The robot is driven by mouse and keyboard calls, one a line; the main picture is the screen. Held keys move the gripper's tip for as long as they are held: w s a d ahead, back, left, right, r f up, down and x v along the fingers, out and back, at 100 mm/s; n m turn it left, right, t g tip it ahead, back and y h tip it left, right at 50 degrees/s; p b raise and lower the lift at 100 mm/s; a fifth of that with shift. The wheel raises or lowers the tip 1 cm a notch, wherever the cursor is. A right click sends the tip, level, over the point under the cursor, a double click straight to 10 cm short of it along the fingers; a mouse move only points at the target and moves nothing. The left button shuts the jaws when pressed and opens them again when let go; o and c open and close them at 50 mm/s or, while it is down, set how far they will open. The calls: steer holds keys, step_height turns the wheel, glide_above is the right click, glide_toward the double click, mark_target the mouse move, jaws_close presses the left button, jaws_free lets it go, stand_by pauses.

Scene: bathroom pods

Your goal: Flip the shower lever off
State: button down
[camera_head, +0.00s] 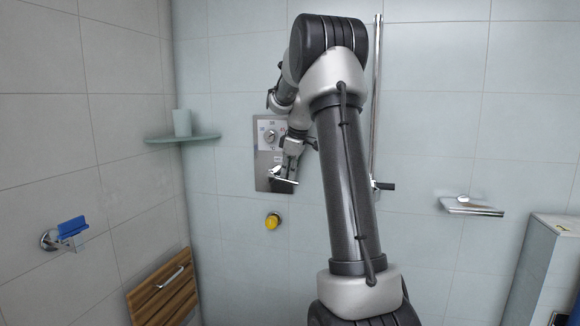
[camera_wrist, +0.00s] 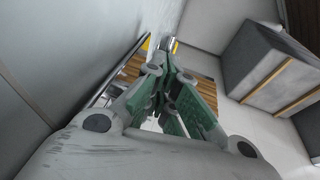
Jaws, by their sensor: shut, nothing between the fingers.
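The shower's metal control panel (camera_head: 263,180) is on the back wall, left of my arm. It has a round knob (camera_head: 270,135) near its top and a bright chrome lever (camera_head: 282,177) lower down, sticking out from the panel. My gripper (camera_head: 289,165) is shut and empty, pointing down in front of the panel, with its tips close above the lever. I cannot tell whether they touch. In the wrist view my gripper's fingertips (camera_wrist: 166,48) are together, and a small chrome part shows just beyond them. My arm hides the panel's right edge.
A yellow knob (camera_head: 272,221) is on the wall below the panel. A corner shelf (camera_head: 183,138) holds a cup (camera_head: 182,122). A vertical rail (camera_head: 376,90) stands right of the panel. A wooden seat (camera_head: 163,288) and a blue-topped wall fitting (camera_head: 72,227) are at left.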

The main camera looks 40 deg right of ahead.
mark_target(290, 182)
steer(key=shift+s+d+f+t+y, duration=0.1)
steer(key=shift+f+t+y, duration=0.25)
steer(key=shift+f+t, duration=0.15)
steer(key=shift+s+d+f+t+y, duration=0.1)
steer(key=shift+f+t+y, duration=0.25)
steer(key=shift+t, duration=0.15)
steer(key=shift+w+f+m+t+y, duration=0.1)
steer(key=shift+f+m+t+y, duration=0.3)
steer(key=shift+f+t+y, duration=0.5)
steer(key=t, duration=0.1)
steer(key=f+t+y, duration=0.1)
steer(key=f+t, duration=0.1)
steer(key=shift+w+a+f+y, duration=0.1)
steer(key=shift+w+a+y, duration=0.2)
steer(key=shift+y, duration=0.1)
steer(key=shift+w+a+f+m+t+y, duration=0.3)
steer(key=shift+f+t+y, duration=0.2)
steer(key=shift+t, duration=0.4)
steer(key=shift+w+a+f, duration=0.1)
steer(key=shift+w, duration=0.1)
steer(key=shift+w+a+f, duration=0.55)
steer(key=shift+w+f, duration=0.1)
steer(key=shift+a+f, duration=0.1)
steer(key=shift+a, duration=0.05)
steer(key=shift+w, duration=0.1)
